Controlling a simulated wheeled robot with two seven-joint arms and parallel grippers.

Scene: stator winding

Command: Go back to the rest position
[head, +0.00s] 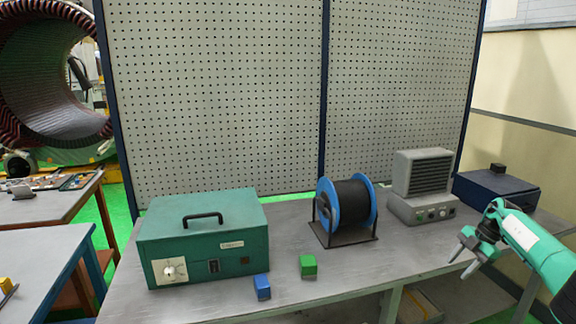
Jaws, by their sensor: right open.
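My right gripper (464,260) is at the right of the head view, on a green arm that comes in from the right edge. Its two fingers are apart and nothing shows between them. It is in front of the table's right part, near the front edge, apart from the objects there. My left gripper is not in view.
The grey table (350,274) bears a green box with a handle (205,240), a blue cube (262,287), a green cube (308,267), a cable spool (347,207), a grey heater-like unit (422,185) and a dark blue box (495,190). A pegboard (220,90) stands behind.

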